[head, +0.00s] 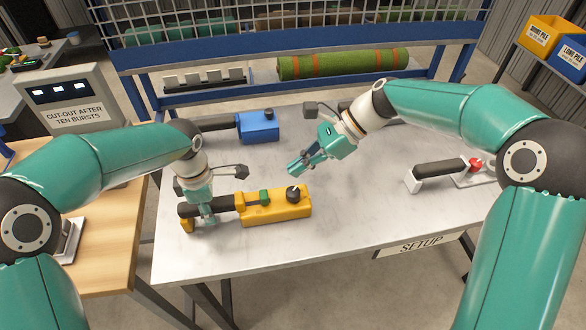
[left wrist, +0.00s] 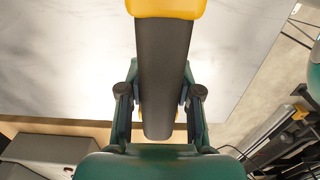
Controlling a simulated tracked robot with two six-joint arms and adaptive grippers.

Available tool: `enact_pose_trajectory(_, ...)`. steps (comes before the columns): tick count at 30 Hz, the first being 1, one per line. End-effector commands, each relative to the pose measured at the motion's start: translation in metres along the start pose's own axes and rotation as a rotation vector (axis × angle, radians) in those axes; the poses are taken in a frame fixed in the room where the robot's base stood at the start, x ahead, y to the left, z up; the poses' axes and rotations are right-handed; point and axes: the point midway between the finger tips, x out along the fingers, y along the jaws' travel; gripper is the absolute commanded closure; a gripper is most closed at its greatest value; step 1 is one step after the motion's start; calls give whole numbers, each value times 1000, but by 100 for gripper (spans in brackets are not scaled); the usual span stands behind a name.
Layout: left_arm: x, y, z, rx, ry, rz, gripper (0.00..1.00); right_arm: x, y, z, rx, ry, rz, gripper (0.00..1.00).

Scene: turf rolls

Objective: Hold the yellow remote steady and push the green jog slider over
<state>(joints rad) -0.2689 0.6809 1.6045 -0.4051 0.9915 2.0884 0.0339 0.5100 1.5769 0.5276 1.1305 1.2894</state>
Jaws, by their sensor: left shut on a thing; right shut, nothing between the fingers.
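The yellow remote (head: 277,208) lies on the front left part of the table, with a black handle toward the left. The green jog slider (head: 263,196) sits on its top near the handle end, left of a black knob (head: 294,195). My left gripper (head: 207,217) is shut on the black handle; the left wrist view shows the handle (left wrist: 163,75) between its fingers (left wrist: 158,107). My right gripper (head: 297,169) is shut and empty, above the table, behind and a little right of the slider, apart from the remote.
A blue remote (head: 258,126) lies behind on the table. A black-handled tool with a red knob (head: 475,165) lies at the right. A green turf roll with orange bands (head: 342,64) and a rack of white pieces (head: 204,80) stand at the back. The table's front right is clear.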

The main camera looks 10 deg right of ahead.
Motion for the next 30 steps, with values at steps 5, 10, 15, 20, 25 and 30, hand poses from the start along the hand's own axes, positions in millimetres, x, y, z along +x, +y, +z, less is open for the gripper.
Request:
enact_pose_trajectory(5, 2, -1, 0, 1, 1, -5, 100, 0, 0, 0, 0, 0, 0, 100)
enact_pose_trajectory(10, 2, -1, 0, 1, 1, -5, 50, 1, 0, 0, -1, 0, 0, 100)
enact_pose_trajectory(15, 1, 0, 0, 0, 1, -3, 37, 1, 0, 0, -1, 0, 0, 100)
enact_pose_trajectory(20, 0, 0, 0, 0, 1, -1, 37, 0, 0, 0, -1, 0, 0, 100)
enact_pose_trajectory(25, -6, 0, 0, 0, 0, 1, 37, 0, 0, 0, -1, 0, 0, 100)
enact_pose_trajectory(30, -29, 1, 0, 0, -1, 3, 37, 0, 0, 0, -1, 0, 0, 100)
